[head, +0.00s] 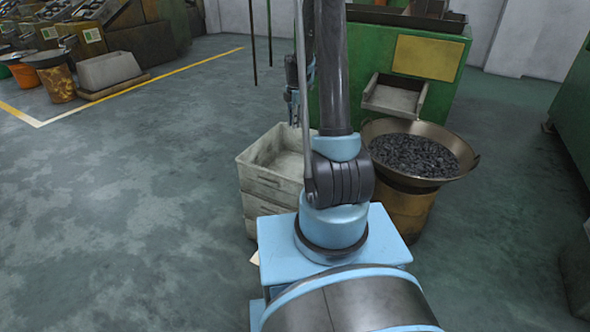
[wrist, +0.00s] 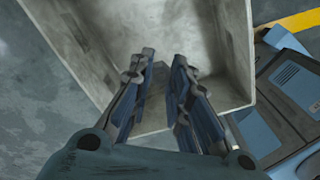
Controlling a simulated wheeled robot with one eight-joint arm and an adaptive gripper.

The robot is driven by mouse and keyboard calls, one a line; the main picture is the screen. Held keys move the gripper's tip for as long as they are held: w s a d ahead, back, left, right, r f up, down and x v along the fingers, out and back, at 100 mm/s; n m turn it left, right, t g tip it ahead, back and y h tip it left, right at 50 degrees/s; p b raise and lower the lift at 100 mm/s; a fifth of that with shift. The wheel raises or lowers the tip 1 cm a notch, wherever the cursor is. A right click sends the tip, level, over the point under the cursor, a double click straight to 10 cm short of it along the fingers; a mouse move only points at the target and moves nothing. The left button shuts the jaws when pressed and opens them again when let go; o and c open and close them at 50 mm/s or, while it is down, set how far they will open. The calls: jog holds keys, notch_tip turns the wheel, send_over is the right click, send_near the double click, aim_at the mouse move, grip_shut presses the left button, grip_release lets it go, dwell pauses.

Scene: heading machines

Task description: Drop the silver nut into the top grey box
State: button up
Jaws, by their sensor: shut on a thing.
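The top grey box (head: 268,181) sits on a stack of grey boxes, left of the green machine in the head view. It is open at the top, and its inside looks empty where visible. In the wrist view its pale walls and floor (wrist: 200,30) fill the upper middle. My gripper (head: 293,112) points down above the box, partly behind my arm. In the wrist view my gripper (wrist: 164,62) has its two blue-grey fingers over the box opening. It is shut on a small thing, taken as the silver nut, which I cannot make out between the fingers.
A wide metal bowl (head: 465,166) full of dark parts stands on an orange drum (head: 408,212), right of the boxes. The green machine (head: 455,62) with a chute (head: 394,97) stands behind. The floor to the left is clear up to a yellow line (head: 140,87).

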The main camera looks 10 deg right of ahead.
jog(key=shift+f, duration=2.5)
jog(key=o, duration=1)
jog(key=shift+c, duration=0.2)
notch_tip(320, 180, up, 12)
jog(key=shift+f, duration=0.1)
